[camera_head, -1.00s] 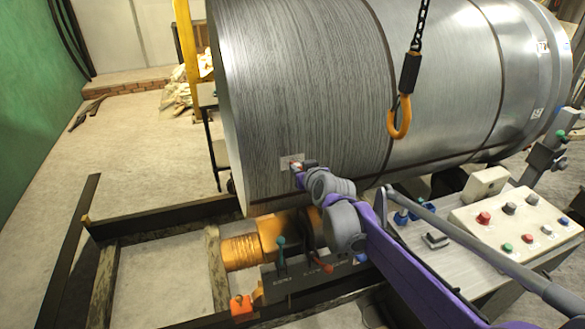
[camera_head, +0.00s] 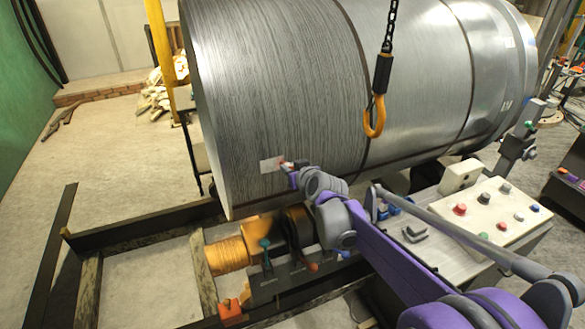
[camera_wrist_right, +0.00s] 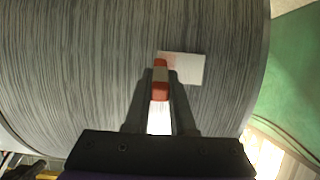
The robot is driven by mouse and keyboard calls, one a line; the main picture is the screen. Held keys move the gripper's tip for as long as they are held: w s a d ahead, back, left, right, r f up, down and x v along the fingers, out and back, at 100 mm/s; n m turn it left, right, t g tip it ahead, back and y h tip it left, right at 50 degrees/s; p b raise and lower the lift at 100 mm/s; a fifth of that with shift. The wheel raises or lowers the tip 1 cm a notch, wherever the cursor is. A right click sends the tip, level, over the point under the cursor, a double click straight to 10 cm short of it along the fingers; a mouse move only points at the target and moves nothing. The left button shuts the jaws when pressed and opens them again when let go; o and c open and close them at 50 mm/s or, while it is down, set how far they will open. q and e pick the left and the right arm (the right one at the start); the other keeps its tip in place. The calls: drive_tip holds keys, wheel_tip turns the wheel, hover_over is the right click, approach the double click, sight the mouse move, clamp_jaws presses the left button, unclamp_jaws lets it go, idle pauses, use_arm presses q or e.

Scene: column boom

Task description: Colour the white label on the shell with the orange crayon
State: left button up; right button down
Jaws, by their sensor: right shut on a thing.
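The shell (camera_head: 285,75) is a large grey metal drum lying on its side. A small white label (camera_head: 268,165) sits on its lower left part; it also shows in the right wrist view (camera_wrist_right: 190,69), with a faint reddish tint at its left end. My right gripper (camera_head: 288,166) is shut on the orange crayon (camera_wrist_right: 160,92), a red-orange stick with a pale band. The crayon points at the label's left end in the wrist view, which is its right end in the head view. I cannot tell whether the tip touches. My left gripper is not in view.
An orange hook (camera_head: 375,118) hangs on a chain in front of the shell. A control panel (camera_head: 490,215) with coloured buttons stands at the right. Below the shell are a dark frame (camera_head: 140,232) and an orange roller (camera_head: 228,256).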

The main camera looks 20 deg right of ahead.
drive_tip(key=shift+a+b, duration=1.25)
drive_tip(key=shift+a, duration=2.55)
drive_tip(key=d+p, duration=0.1)
drive_tip(key=d, duration=0.1)
drive_tip(key=d+r+p, duration=0.1)
drive_tip(key=d, duration=0.2)
drive_tip(key=d+p, duration=0.1)
drive_tip(key=d, duration=0.1)
drive_tip(key=shift+w+d+r, duration=0.15)
drive_tip(key=shift+w+d+f, duration=0.15)
drive_tip(key=shift+d+f, duration=0.05)
drive_tip(key=shift+d, duration=0.4)
drive_tip(key=shift+a+f, duration=0.15)
drive_tip(key=shift+a, duration=0.35)
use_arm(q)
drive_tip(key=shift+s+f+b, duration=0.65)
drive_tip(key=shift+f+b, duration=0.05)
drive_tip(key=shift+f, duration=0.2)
use_arm(e)
drive_tip(key=a, duration=0.3)
drive_tip(key=shift+s+a, duration=0.1)
drive_tip(key=shift+s, duration=0.15)
